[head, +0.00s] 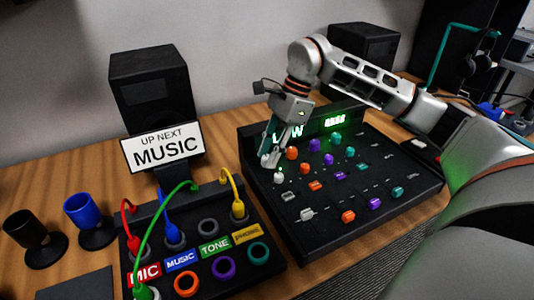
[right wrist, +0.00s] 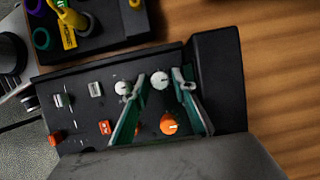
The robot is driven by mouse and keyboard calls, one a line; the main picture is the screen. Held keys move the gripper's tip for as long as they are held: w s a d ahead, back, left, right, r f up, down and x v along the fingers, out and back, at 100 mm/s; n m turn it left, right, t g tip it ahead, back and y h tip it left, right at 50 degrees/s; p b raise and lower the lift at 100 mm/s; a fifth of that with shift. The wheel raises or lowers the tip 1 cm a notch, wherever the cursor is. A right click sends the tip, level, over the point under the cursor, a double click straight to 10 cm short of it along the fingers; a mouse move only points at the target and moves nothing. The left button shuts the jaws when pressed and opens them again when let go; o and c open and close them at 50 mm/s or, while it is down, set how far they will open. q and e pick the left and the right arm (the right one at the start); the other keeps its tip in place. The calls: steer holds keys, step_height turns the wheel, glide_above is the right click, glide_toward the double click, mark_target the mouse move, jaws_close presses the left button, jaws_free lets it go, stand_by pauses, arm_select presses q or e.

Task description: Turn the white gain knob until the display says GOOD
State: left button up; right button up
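The black mixer (head: 318,232) carries a green-lit display, where I read an "L" and a "W" (head: 297,131), with my gripper covering the middle. My right gripper (head: 268,156) points down at the mixer's far left corner. In the right wrist view, a white knob (right wrist: 160,80) sits between the two fingertips, with gaps visible on both sides, so the gripper (right wrist: 161,84) is open. A second white knob (right wrist: 122,88) is beside the left finger; it also shows in the head view (head: 279,177). Which is labelled gain cannot be read. My left gripper is out of view.
Orange (head: 292,153), purple and teal knobs stand close to the gripper. A cable box (head: 268,275) with several plugged cables lies left of the mixer. An "UP NEXT MUSIC" sign (head: 162,147) stands before a speaker (head: 150,80). Black and blue cups (head: 88,216) are at far left.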

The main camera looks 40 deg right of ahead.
arm_select(q)
steer(key=shift+w+r, duration=0.1)
arm_select(e)
jaws_close()
steer(key=shift+r+m+t+p, duration=0.3)
steer(key=shift+m+p, duration=0.2)
steer(key=shift+p, duration=0.15)
steer(key=shift+r+m+p, duration=0.1)
steer(key=shift+m+p, duration=0.2)
steer(key=shift+m, duration=0.1)
steer(key=shift+s+m+t+p, duration=0.1)
steer(key=shift+m+t+p, duration=0.3)
steer(key=shift+m+p, duration=0.3)
steer(key=shift+m, duration=0.4)
steer(key=shift+a+f+m+h, duration=0.1)
steer(key=shift+f+m+h, duration=0.3)
jaws_free()
arm_select(q)
steer(key=shift+s+a+y, duration=0.25)
steer(key=shift+a+y, duration=0.05)
steer(key=shift+a, duration=0.25)
